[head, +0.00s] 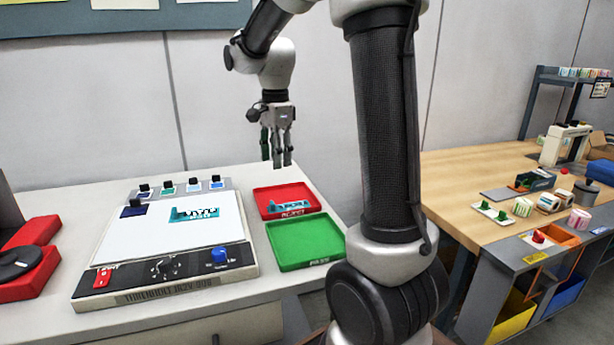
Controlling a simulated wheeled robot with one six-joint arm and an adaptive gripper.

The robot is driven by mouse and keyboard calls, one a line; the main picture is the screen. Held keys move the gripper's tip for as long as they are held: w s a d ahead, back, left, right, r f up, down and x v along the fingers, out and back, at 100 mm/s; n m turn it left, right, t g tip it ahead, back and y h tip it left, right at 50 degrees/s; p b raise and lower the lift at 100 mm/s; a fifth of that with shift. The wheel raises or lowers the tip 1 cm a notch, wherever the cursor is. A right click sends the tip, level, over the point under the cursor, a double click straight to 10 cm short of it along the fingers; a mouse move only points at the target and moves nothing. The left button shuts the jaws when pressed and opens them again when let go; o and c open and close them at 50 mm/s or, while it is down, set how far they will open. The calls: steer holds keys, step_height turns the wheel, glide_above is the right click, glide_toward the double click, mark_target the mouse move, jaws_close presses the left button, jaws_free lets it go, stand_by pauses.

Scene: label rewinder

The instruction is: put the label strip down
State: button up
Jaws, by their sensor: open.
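My gripper (277,163) hangs pointing down above the far side of the red REJECT tray (262,212), its fingers apart with nothing visible between them. A label strip with teal and dark print (290,206) lies in the red tray, below my gripper and apart from it. Another teal and dark printed piece (193,214) lies on the white panel of the machine (120,240) to the left; I cannot tell whether it is loose. The green tray (303,242), in front of the red one, looks empty.
The machine has a blue knob (220,254), a red switch (102,277) and several small black-topped clips along its back. A red unit with a black disc (18,262) stands at far left. A wooden bench (470,165) at right holds rolls and boxes.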

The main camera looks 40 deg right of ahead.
steer(key=s+r+n+t, duration=0.1)
steer(key=s+n+t, duration=0.1)
steer(key=s+n, duration=0.7)
steer(key=s+a+r+n+t, duration=0.1)
steer(key=s+n, duration=0.8)
steer(key=s, duration=0.6)
steer(key=shift+r+t, duration=0.25)
steer(key=shift+t, duration=0.15)
